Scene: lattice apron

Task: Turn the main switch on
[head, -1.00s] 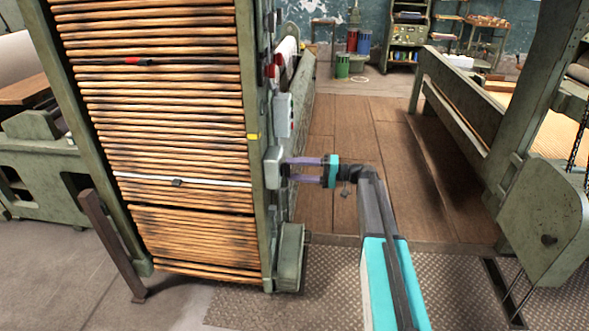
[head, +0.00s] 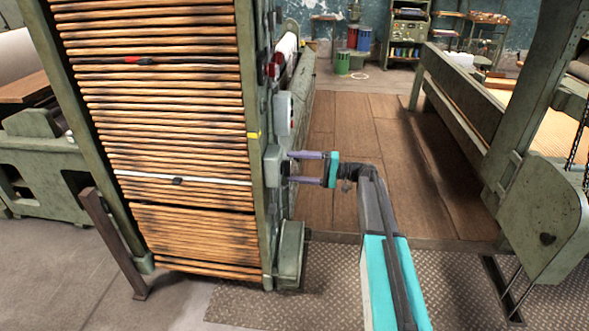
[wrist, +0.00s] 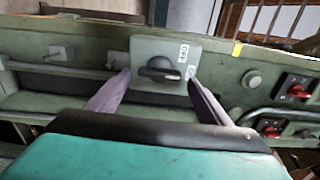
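The main switch is a grey box (head: 273,165) on the side of the tall green frame, at the frame's edge in the head view. In the wrist view its plate (wrist: 142,48) carries a black rotary knob (wrist: 160,69). The knob's bar lies roughly crosswise, its right end near the lower of two small sideways labels; the upper one seems to read OFF and the lower ON. My gripper (head: 290,168) is open in front of the box, its purple fingers spread. In the wrist view the fingers (wrist: 159,78) stand on either side of the knob, apart from it.
Another grey box (head: 284,113) is above the switch in the head view. Wooden floor (head: 340,130) is clear behind my arm.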

